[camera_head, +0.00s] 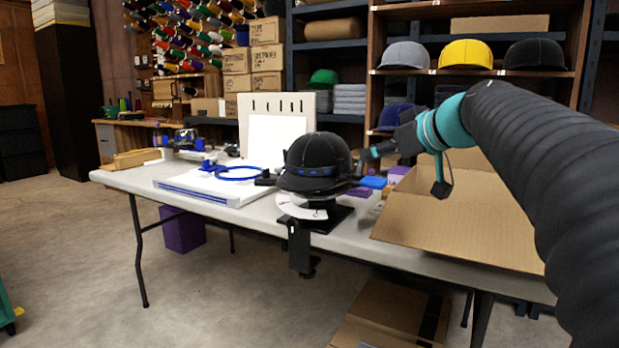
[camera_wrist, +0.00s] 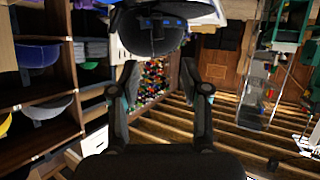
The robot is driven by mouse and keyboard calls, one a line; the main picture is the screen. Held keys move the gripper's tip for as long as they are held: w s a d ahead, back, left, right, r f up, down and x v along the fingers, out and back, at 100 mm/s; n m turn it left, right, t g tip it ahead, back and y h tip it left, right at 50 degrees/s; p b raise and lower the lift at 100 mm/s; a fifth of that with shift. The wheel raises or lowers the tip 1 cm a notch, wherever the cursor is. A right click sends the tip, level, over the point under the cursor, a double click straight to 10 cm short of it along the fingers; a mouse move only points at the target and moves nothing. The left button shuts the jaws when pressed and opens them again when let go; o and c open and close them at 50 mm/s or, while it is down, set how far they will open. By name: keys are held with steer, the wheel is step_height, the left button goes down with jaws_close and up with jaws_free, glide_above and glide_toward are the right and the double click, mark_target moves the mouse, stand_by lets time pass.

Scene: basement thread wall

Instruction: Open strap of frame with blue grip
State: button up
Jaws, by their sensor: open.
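A black cap (camera_head: 316,152) sits on a white and black stand clamped at the table's front edge. A band with blue parts (camera_head: 312,171) runs around the cap's lower side; I cannot tell whether its strap is open or closed. The cap also shows upside down at the top of the wrist view (camera_wrist: 146,36), with blue pieces along its band (camera_wrist: 172,22).
A blue hoop (camera_head: 236,173) lies on a white board (camera_head: 215,188) left of the cap. An open cardboard box (camera_head: 460,222) stands at the table's right. Shelves with caps, including a yellow one (camera_head: 466,53), are behind. The floor at left is largely clear.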

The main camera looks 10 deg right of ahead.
mark_target(344, 161)
steer(key=x, duration=0.9)
steer(key=r+x, duration=0.1)
steer(key=x, duration=0.3)
steer(key=shift+w+f+p, duration=0.2)
steer(key=shift+w+p, duration=0.15)
steer(key=shift+w, duration=0.3)
jaws_close()
